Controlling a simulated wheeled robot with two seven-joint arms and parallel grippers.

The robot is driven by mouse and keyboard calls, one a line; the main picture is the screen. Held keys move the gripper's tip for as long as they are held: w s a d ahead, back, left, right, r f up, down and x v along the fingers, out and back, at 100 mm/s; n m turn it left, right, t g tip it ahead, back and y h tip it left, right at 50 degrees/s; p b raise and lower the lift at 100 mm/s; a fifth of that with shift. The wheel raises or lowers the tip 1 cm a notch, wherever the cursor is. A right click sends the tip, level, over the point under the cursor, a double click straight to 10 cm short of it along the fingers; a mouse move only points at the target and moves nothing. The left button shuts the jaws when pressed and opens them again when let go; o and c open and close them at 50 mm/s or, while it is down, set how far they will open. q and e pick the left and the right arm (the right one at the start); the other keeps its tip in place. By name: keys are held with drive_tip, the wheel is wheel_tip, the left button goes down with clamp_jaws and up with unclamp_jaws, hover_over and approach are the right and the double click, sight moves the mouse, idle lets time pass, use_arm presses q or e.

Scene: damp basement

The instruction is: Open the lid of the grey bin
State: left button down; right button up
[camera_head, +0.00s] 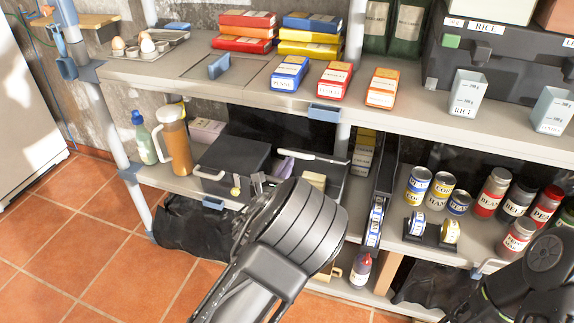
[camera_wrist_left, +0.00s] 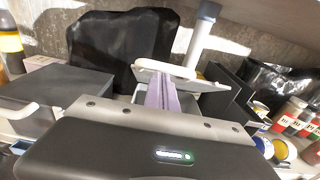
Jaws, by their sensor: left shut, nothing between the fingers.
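A dark grey box with a flat closed top (camera_head: 232,158), seemingly the grey bin, sits on the lower shelf with a pale handle at its left front. It shows at the left in the left wrist view (camera_wrist_left: 58,88). My left gripper (camera_head: 285,166) is just right of it, its lilac fingers shut and empty; my wrist hides its body. In the left wrist view the fingers (camera_wrist_left: 165,92) reach towards a pale flat piece with a white bar (camera_wrist_left: 165,68); I cannot tell whether they touch. My right arm enters at lower right; its gripper is out of view.
The upper shelf (camera_head: 200,85) overhangs the box. A black upright shape (camera_wrist_left: 120,45) stands behind the fingers. An orange-brown jug (camera_head: 175,143) stands left of the box. Cans and jars (camera_head: 440,190) fill the lower shelf to the right. The tiled floor at left is clear.

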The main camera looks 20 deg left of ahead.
use_arm(q)
drive_tip(key=w+r+g+p, duration=0.1)
drive_tip(key=r+p, duration=0.1)
drive_tip(key=p, duration=0.1)
drive_tip(key=w+r+g+p, duration=0.1)
drive_tip(key=w+r+p, duration=0.1)
drive_tip(key=p, duration=0.2)
drive_tip(key=w+r+g+p, duration=0.1)
drive_tip(key=r+p, duration=0.2)
drive_tip(key=shift+w+d+p, duration=0.15)
drive_tip(key=shift+w+p, duration=0.1)
drive_tip(key=shift+p, duration=0.15)
drive_tip(key=shift+w+r+g, duration=0.2)
drive_tip(key=shift+w, duration=0.4)
drive_tip(key=shift+w+r+g, duration=0.2)
drive_tip(key=shift+w, duration=0.35)
drive_tip(key=shift+w+r, duration=0.2)
drive_tip(key=shift+f, duration=0.1)
